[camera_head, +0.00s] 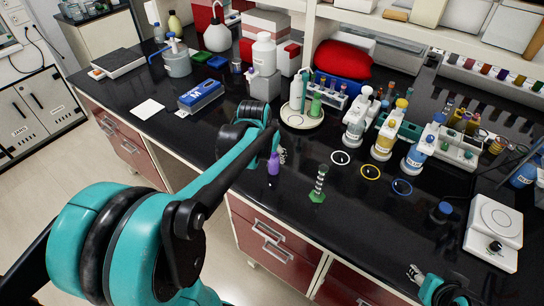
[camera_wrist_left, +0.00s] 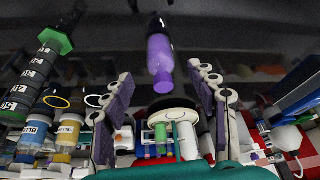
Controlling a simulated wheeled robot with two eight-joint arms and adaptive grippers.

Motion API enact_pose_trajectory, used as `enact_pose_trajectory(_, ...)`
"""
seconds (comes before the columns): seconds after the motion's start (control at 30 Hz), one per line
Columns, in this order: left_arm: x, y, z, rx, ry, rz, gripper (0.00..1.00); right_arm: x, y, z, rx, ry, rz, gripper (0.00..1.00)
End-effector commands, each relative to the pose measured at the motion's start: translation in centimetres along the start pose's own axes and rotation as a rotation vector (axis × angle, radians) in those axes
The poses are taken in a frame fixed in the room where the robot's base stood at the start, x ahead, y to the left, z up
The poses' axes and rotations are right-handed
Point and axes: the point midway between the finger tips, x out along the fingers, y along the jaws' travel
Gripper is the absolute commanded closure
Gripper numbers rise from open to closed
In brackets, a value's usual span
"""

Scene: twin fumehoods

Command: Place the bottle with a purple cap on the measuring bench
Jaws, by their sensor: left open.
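A small purple bottle (camera_head: 273,164) stands near the front edge of the black bench, left of the middle. My left gripper (camera_head: 279,152) is just behind it in the head view, partly hidden by my own arm. In the left wrist view the gripper (camera_wrist_left: 163,88) has its two fingers spread wide. The purple bottle (camera_wrist_left: 159,60) shows in the gap between them, beyond the tips, touching neither finger. A white device with a round plate (camera_head: 495,217), like a scale, sits at the right of the bench. My right gripper (camera_head: 416,274) shows at the bottom right; its jaws are unclear.
A green-based graduated cylinder (camera_head: 319,186) stands right of the purple bottle. White, yellow and blue rings (camera_head: 371,172) lie behind it, with labelled bottles (camera_head: 385,140) beyond. A round stand (camera_head: 301,118) holds tubes.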

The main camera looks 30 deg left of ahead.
Motion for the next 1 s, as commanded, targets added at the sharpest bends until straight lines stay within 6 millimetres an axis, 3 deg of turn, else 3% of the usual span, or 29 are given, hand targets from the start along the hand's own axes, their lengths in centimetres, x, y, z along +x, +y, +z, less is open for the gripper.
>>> enact_pose_trajectory(0.03,-1.1,0.0,-0.1,0.000,0.000,0.000,0.41,-0.4,0.0,-0.3,0.000,0.000,0.000,0.55)
enact_pose_trajectory(0.23,-2.9,0.2,0.1,0.002,0.002,0.001,0.41,-0.8,0.0,-0.6,0.000,0.000,0.000,0.55)
enact_pose_trajectory(0.33,-4.0,1.6,1.2,0.016,0.018,0.005,0.41,-0.8,0.0,-0.6,0.000,0.000,0.000,0.55)
enact_pose_trajectory(0.53,-7.5,6.8,6.7,0.082,0.098,0.028,0.41,-0.8,0.0,-0.6,0.000,0.000,0.000,0.55)
enact_pose_trajectory(0.7,-8.8,10.1,11.9,0.133,0.172,0.060,0.41,-0.8,0.0,-0.6,0.000,0.000,0.000,0.55)
enact_pose_trajectory(0.83,-8.9,11.3,14.4,0.156,0.210,0.078,0.41,-0.8,0.0,-0.6,0.000,0.000,0.000,0.55)
enact_pose_trajectory(1.0,-8.9,11.8,15.6,0.165,0.227,0.087,0.41,-0.8,0.0,-0.6,0.000,0.000,0.000,0.55)
